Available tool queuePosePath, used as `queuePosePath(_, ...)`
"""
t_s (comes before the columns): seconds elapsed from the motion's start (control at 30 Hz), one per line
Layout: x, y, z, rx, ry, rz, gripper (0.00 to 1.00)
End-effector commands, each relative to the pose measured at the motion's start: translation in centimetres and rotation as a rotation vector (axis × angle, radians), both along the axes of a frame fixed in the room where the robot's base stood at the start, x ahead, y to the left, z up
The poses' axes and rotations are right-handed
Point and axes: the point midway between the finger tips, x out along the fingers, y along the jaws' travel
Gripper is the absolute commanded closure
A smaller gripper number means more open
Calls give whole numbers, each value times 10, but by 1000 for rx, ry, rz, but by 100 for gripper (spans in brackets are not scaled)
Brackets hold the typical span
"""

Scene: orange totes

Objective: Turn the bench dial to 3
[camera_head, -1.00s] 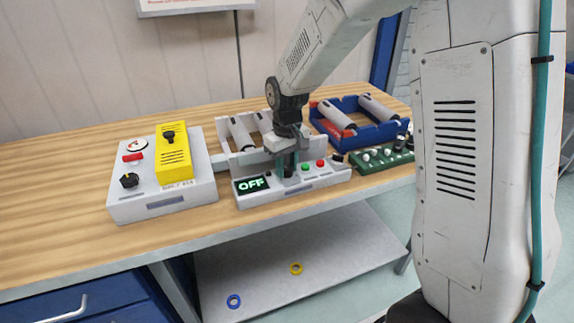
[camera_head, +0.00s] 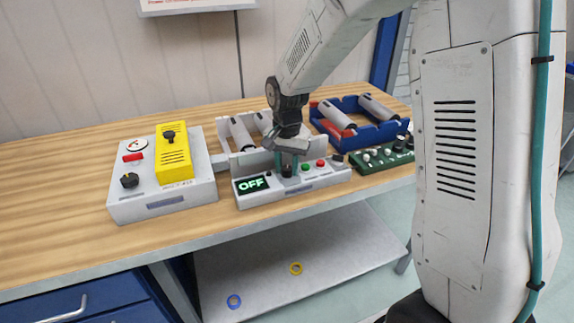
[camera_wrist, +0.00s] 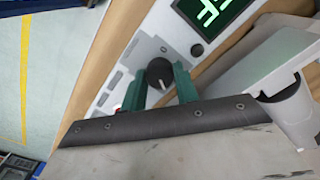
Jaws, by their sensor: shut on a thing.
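The black dial (camera_wrist: 159,72) with a pale pointer line sits on the front face of a white bench unit (camera_head: 240,201). It also shows in the head view (camera_head: 287,171), partly covered by the fingers. My gripper (camera_wrist: 161,86) has its two green fingers on either side of the dial, shut on it; in the head view the gripper (camera_head: 286,162) comes down over the unit from above. The unit's green display (camera_head: 251,185) reads OFF. A part of the display shows at the top of the wrist view. Dial numbers cannot be read.
A green and a red button (camera_head: 320,163) sit right of the dial. A white box with a yellow block (camera_head: 174,155) stands left. A blue tray with rollers (camera_head: 350,136) and a green panel (camera_head: 385,157) stand right. The left of the wooden bench (camera_head: 60,185) is clear.

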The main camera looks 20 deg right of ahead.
Motion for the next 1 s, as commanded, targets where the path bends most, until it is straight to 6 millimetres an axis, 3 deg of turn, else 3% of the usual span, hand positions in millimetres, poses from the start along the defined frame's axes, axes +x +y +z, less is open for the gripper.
queuePosePath(0.5, 2, -1, 1, 0, -6, -396, 93)
queuePosePath(1.0, 2, -1, 1, 0, -6, -512, 93)
